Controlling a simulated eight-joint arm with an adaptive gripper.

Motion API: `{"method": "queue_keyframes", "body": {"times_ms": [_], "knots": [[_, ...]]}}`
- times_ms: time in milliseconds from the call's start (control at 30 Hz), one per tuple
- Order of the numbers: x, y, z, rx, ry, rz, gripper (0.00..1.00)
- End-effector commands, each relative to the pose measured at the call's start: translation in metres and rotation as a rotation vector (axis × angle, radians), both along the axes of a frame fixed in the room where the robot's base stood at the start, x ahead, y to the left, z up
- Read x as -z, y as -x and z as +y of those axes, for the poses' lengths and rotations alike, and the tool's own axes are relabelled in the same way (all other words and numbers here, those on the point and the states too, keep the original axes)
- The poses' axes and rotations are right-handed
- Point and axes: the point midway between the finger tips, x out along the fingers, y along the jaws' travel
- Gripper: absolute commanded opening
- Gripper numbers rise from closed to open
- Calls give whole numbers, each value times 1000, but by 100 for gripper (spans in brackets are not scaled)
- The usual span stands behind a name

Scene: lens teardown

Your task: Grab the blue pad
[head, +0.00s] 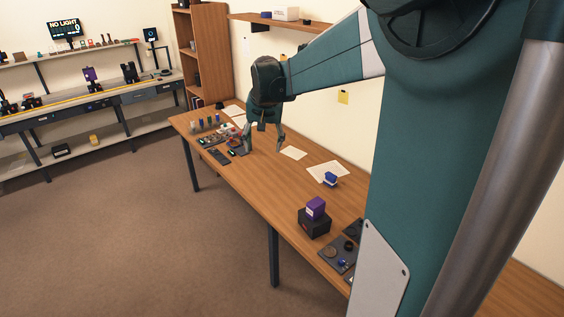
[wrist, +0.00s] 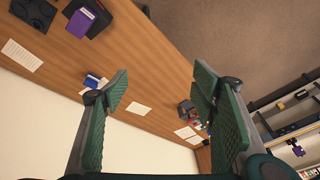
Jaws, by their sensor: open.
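A small blue object (head: 330,178), the only clearly blue thing of pad size that I see, lies on the wooden table by a sheet of paper. It also shows in the wrist view (wrist: 92,80), just left of the left finger, with a white part beside it. It is too small to tell for certain that it is the pad. My gripper (head: 264,142) is open and empty above the table, farther along it than the blue object. In the wrist view its two green ribbed fingers (wrist: 160,88) stand wide apart with nothing between them.
A purple box (head: 316,207) sits on a black box (head: 314,226) nearer on the table (head: 265,185). Dark trays with small parts (head: 338,254) lie at the near end. Small parts and bottles (head: 209,128) crowd the far end. Loose papers (head: 293,153) lie between.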

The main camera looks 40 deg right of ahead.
Motion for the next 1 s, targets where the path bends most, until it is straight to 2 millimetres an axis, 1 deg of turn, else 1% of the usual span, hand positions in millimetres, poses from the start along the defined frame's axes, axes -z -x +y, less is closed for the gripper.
{"method": "queue_keyframes", "body": {"times_ms": [33,267,533,767,1000], "knots": [[5,-6,-12,19,-5,5,57],[26,-27,-61,104,-30,33,57],[57,-46,-122,204,-60,64,57],[88,-56,-175,291,-85,90,57],[125,-62,-230,381,-112,116,57]]}}
